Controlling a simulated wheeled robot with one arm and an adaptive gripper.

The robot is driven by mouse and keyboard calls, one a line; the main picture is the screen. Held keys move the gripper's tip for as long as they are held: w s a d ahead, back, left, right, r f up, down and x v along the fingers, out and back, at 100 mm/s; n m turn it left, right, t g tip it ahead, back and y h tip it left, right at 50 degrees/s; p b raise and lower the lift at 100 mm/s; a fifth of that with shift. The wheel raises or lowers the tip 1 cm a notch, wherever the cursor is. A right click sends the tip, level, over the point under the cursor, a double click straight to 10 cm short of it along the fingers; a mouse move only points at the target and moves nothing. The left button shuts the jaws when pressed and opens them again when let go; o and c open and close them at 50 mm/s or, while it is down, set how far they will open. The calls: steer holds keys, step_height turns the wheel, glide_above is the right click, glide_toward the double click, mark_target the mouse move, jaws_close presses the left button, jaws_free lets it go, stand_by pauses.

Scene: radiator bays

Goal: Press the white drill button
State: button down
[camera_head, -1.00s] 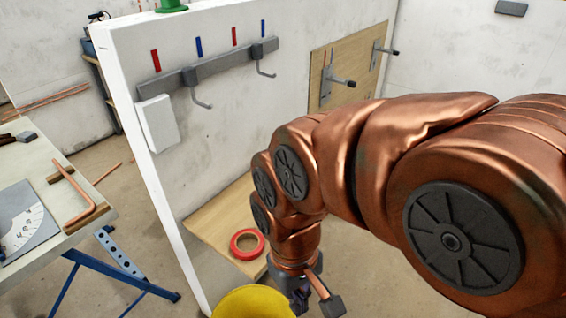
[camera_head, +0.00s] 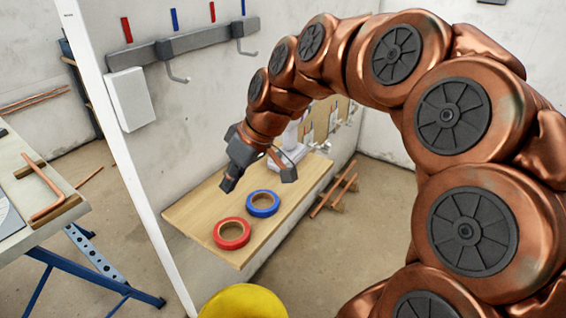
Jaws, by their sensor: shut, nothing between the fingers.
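My gripper (camera_head: 229,184) is dark grey, at the end of my copper-coloured arm. It points down above the wooden shelf (camera_head: 190,212), up and left of the two tape rolls. It is shut and empty. A white and grey device (camera_head: 289,157), possibly the drill, stands on the back of the shelf, right of and behind my gripper. It is partly hidden by my arm, and I cannot make out a button on it.
A red tape roll (camera_head: 231,233) and a blue tape roll (camera_head: 262,204) lie on the shelf. A white box (camera_head: 131,98) is on the wall under a grey hook rail (camera_head: 195,40). A yellow round object (camera_head: 243,302) is at the bottom. A workbench (camera_head: 60,208) stands left.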

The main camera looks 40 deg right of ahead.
steer(key=w+d+f+t+b, duration=0.1)
steer(key=w+d+t+b, duration=0.2)
steer(key=d, duration=1.1)
steer(key=w+d+t+h+b, duration=0.1)
steer(key=w+d+t+b, duration=0.2)
steer(key=d, duration=1.1)
steer(key=w, duration=0.2)
steer(key=shift+w+d+f, duration=0.15)
steer(key=shift+w+f, duration=0.15)
steer(key=shift+f, duration=0.1)
glide_above(279, 155)
steer(key=s, duration=0.2)
steer(key=f, duration=0.6)
steer(key=shift+w+d+f, duration=0.1)
steer(key=shift+d, duration=0.2)
step_height(279, 155, down, 2)
steer(key=shift+w+d+f+p, duration=0.1)
steer(key=shift+w+f+p, duration=0.05)
steer(key=shift+p, duration=0.15)
steer(key=shift+w+f, duration=0.1)
steer(key=shift+f, duration=0.7)
